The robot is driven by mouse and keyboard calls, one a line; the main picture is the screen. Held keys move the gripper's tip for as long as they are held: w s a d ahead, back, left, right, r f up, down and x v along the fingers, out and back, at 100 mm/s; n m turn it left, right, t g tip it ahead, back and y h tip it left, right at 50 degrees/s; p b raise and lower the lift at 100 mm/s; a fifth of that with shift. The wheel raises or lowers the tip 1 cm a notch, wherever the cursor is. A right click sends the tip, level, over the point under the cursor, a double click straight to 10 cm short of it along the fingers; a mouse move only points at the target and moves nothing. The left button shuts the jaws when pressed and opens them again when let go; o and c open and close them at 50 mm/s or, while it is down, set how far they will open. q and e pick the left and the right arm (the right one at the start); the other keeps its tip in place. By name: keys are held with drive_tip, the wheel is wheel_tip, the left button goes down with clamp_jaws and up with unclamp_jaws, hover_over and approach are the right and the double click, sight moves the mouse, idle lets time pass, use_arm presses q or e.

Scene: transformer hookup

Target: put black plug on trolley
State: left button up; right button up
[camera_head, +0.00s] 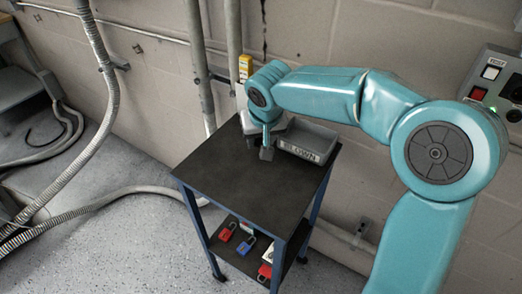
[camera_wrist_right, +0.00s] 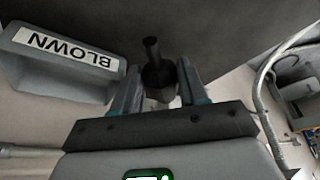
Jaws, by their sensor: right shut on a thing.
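The trolley (camera_head: 235,188) has a dark flat top and blue legs and stands near the wall. My right gripper (camera_head: 267,150) reaches down over the back part of the trolley top, beside the grey bin. In the right wrist view my right gripper (camera_wrist_right: 160,88) is shut on the black plug (camera_wrist_right: 155,72), which has a thick body and a thinner stem. The dark trolley top (camera_wrist_right: 220,35) lies behind the plug there. I cannot tell whether the plug touches it. In the head view the plug is too small to make out. My left gripper is not in view.
A grey bin labelled BLOWN (camera_head: 308,142) sits at the trolley's back right corner. The lower shelf holds a red padlock (camera_head: 227,232) and a blue padlock (camera_head: 246,245). The front of the trolley top is clear. A wall panel (camera_head: 495,85) is at right.

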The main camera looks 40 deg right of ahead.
wheel_tip(320, 180, down, 4)
drive_tip(key=shift+r, duration=0.1)
drive_tip(key=shift+b, duration=0.4)
drive_tip(key=o, duration=1.2)
drive_tip(key=shift+r+p, duration=0.2)
drive_tip(key=shift+p, duration=0.2)
drive_tip(key=p+v, duration=0.1)
drive_tip(key=v, duration=1)
drive_tip(key=shift+s+r, duration=0.2)
drive_tip(key=shift+r, duration=0.15)
